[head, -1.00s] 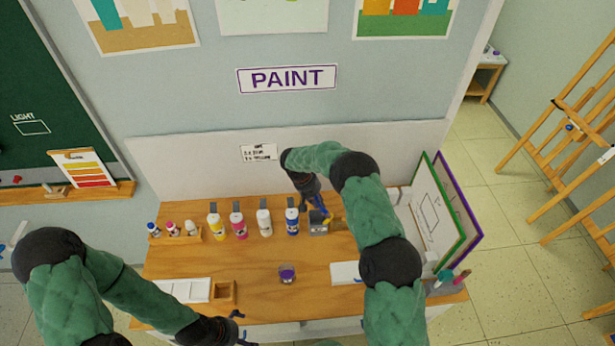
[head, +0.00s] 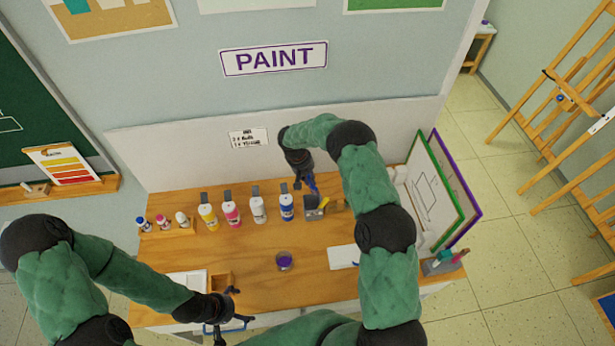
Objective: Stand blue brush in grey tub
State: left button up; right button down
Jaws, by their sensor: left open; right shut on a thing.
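The grey tub (head: 315,214) stands at the back of the wooden table, right of the paint bottles. A yellow item (head: 324,202) sticks up at its rim. My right gripper (head: 309,180) is over the tub, shut on the blue brush (head: 313,187). The brush is small and partly hidden by the gripper; its lower end is close to the tub's opening, and I cannot tell whether it is inside. My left gripper (head: 239,307) is open and empty over the table's front left, near a small wooden box (head: 221,282).
Several paint bottles (head: 258,210) stand in a row left of the tub. A cup of purple paint (head: 284,260) is mid-table. Framed boards (head: 436,196) lean at the right. The table's middle is mostly clear.

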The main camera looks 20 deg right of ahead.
aim_at(314, 187)
jog(key=shift+s+d+f, duration=0.15)
jog(key=shift+d+f, duration=0.1)
jog(key=shift+f, duration=0.35)
jog(key=shift+b+x, duration=0.3)
jog(key=shift+x, duration=0.6)
notch_tip(314, 187, down, 7)
jog(key=a+b, duration=0.2)
jog(key=b, duration=0.6)
jog(key=shift+w+f, duration=0.2)
jog(key=shift+w, duration=0.15)
jog(key=c, duration=1.1)
grip_release()
jog(key=shift+r, duration=0.1)
jog(key=v, duration=1.2)
jog(key=shift+d, duration=0.1)
